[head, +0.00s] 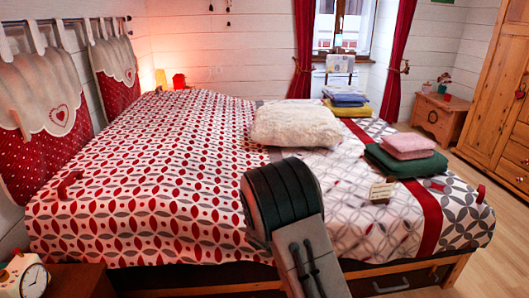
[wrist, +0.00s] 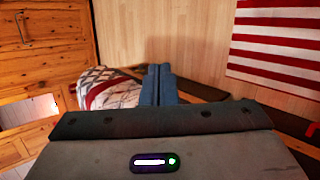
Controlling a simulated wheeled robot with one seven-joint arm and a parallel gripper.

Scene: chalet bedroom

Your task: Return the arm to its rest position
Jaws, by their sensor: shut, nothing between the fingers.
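My gripper (wrist: 157,84) shows in the wrist view, with its two dark blue-grey fingers pressed together and nothing between them. It points out past the edge of the patterned bed cover, with wooden floor beyond. In the head view part of my arm, dark and grey, rises at the bottom centre in front of the bed (head: 150,190). The fingers are not visible in the head view. A corner of the bed cover also shows beside the fingers in the wrist view (wrist: 100,92); I cannot tell the distance between them.
On the bed are a cream pillow (head: 295,125), folded green and pink cloths (head: 406,152) and a small pale card (head: 381,192). A nightstand with a clock (head: 34,281) is at lower left. A wooden wardrobe (head: 500,95) stands right. A striped rug (wrist: 280,45) lies on the floor.

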